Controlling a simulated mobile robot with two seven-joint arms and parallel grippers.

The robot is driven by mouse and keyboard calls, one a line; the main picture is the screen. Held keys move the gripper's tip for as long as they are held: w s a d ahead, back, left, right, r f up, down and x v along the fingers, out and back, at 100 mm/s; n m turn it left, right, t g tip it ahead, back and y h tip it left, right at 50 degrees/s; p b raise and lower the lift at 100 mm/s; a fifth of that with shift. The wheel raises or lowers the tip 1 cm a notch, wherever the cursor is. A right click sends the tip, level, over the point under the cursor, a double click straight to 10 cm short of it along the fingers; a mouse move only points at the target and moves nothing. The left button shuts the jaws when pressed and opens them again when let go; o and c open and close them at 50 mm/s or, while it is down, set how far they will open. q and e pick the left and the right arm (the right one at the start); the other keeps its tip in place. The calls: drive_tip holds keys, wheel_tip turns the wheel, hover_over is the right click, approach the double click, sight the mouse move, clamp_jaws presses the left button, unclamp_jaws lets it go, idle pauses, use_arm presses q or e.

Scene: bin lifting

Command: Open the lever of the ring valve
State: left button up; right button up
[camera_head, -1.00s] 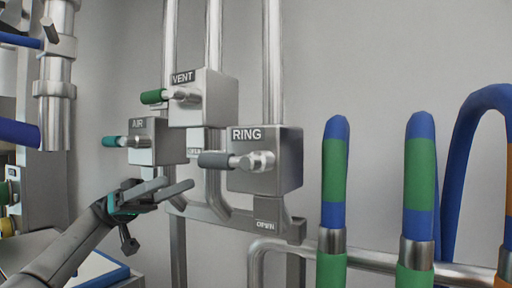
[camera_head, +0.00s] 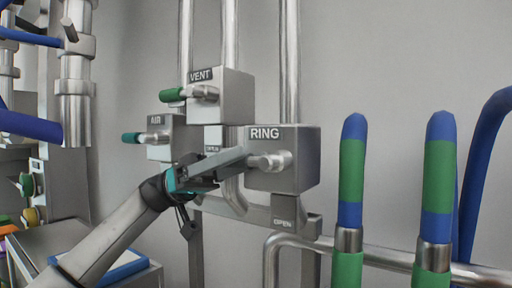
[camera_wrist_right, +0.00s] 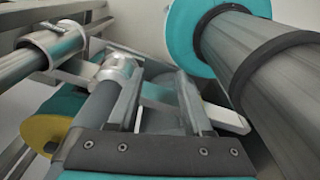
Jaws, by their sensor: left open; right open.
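The RING valve (camera_head: 297,165) is a metal box with a silver lever hub (camera_head: 270,161) on its front. My right gripper (camera_wrist_right: 158,95) is open in the right wrist view, with two separated fingers. A grey cylinder with a silver end (camera_wrist_right: 118,68) shows beside its left finger; I cannot identify it.
The VENT valve (camera_head: 222,98) with a green handle (camera_head: 174,94) stands above, and the AIR valve (camera_head: 162,142) with a teal handle (camera_head: 133,138) to the left. Blue-green hoses (camera_head: 351,170) and a metal pipe (camera_head: 390,257) stand at the right.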

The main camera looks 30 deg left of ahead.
use_arm(q)
drive_tip(key=shift+x, duration=1.45)
drive_tip(key=shift+c, duration=0.3)
clamp_jaws()
